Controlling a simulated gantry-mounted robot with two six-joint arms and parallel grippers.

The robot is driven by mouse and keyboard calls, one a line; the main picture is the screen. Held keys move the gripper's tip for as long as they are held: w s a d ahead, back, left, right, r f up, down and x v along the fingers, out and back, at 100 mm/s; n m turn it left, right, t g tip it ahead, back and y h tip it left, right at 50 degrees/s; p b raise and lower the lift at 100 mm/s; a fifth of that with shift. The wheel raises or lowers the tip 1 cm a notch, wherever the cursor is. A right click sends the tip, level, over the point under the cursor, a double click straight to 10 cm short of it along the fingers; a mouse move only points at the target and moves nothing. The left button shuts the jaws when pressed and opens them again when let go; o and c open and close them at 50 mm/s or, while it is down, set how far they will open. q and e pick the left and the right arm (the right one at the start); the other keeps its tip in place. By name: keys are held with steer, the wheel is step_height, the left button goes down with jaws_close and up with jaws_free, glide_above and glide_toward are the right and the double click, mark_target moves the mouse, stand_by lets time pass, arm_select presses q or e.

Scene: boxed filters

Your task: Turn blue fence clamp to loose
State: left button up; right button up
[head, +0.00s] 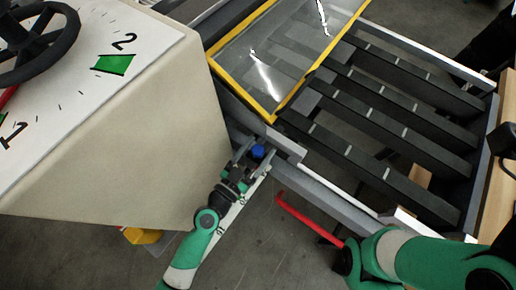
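The blue fence clamp (258,151) is a small blue knob at the near-left corner of the framed rack, beside a grey metal bracket. My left gripper (253,156) is right at the clamp, with its fingers around or beside the knob. Whether the fingers touch it is too small to tell. My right arm comes in from the lower right, and its gripper end (343,258) is at the bottom, apart from the clamp. Its fingers cannot be made out.
A yellow-edged clear panel (277,62) lies over dark slats (390,125). A beige cabinet (120,120) with a dial and black handwheel (38,42) stands on the left. A red bar (308,218) lies between my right arm and the rack. Grey floor shows below.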

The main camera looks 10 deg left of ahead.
arm_select(q)
steer(key=b+v, duration=0.2)
steer(key=v, duration=0.9)
steer(key=shift+s, duration=0.3)
steer(key=shift+a, duration=0.1)
